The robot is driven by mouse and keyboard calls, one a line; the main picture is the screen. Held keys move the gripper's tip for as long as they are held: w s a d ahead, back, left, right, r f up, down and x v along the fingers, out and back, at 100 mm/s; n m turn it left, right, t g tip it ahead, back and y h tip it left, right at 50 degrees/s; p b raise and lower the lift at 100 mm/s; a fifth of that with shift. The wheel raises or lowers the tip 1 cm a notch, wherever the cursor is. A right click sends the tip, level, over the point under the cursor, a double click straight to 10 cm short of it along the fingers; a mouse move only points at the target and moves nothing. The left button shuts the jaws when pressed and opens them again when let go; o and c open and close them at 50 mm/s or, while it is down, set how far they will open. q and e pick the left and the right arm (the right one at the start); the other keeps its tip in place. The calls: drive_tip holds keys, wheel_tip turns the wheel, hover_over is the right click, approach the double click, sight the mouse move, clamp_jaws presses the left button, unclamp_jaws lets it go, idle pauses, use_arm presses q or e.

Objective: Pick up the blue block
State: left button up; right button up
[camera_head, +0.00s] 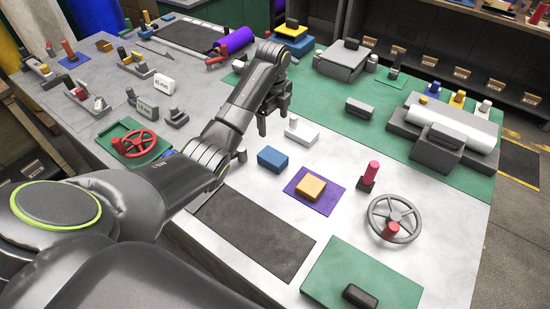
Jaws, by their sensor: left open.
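The blue block (272,159) lies on the bare light-grey part of the bench near the middle of the camera_head view. It stands apart from the purple mat (331,200) with a yellow block (311,187) on it. My left gripper (274,118) points down above and behind the blue block in the picture. It is open, and nothing shows between its fingers. A gap shows between the gripper and the blue block. My right gripper is not in view.
A red-topped post (370,174) and a grey handwheel (395,219) are farther right. A dark mat (252,238) lies in front. My left arm covers part of the bench's left side.

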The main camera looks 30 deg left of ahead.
sight(273, 156)
use_arm(q)
wheel_tip(273, 156, down, 7)
drive_tip(key=b, duration=0.6)
drive_tip(key=shift+s+f+b, duration=0.1)
drive_tip(key=shift+f+b, duration=0.1)
drive_tip(key=shift+b, duration=0.1)
wheel_tip(273, 156, down, 3)
drive_tip(key=shift+f, duration=0.75)
wheel_tip(273, 156, down, 4)
drive_tip(key=shift+s+r+p, duration=0.1)
drive_tip(key=shift+r+p, duration=0.15)
drive_tip(key=shift+p, duration=0.4)
drive_tip(key=shift+f, duration=0.5)
drive_tip(key=c, duration=1.2)
drive_tip(key=shift+r, duration=0.15)
drive_tip(key=shift+c, duration=0.3)
wheel_tip(273, 156, up, 9)
drive_tip(key=shift+f+b, duration=0.1)
drive_tip(key=shift+b, duration=0.2)
drive_tip(key=shift+a+r, duration=0.1)
drive_tip(key=shift+r, duration=0.5)
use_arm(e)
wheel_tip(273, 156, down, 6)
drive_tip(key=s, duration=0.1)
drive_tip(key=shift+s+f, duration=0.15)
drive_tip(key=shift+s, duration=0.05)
